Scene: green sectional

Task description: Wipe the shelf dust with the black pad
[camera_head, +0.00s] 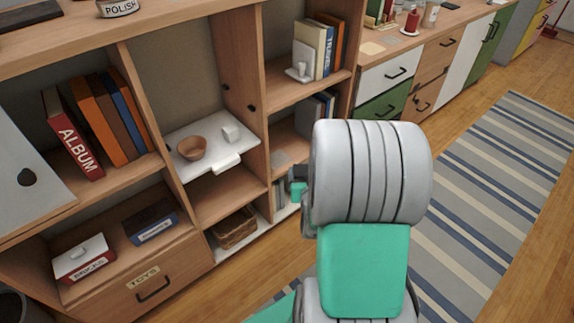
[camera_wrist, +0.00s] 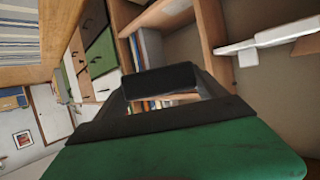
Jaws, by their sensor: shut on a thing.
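My gripper (camera_wrist: 162,92) is shut on the black pad (camera_wrist: 158,78), which spans between its dark fingertips in the wrist view. In the head view my forearm hides the pad and most of the gripper; only a small teal and dark part of it (camera_head: 298,187) shows beside the right bay of the bookcase. A dull grey patch, which looks like dust (camera_head: 279,159), lies on the middle shelf (camera_head: 290,143) of that bay, just above and left of the visible gripper part. Whether the pad touches any shelf cannot be told.
Grey books (camera_head: 314,112) stand at the back of that shelf. Books with a white bookend (camera_head: 301,67) stand on the shelf above. Bookcase uprights (camera_head: 258,85) flank the bays. Striped rug (camera_head: 470,215) at right.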

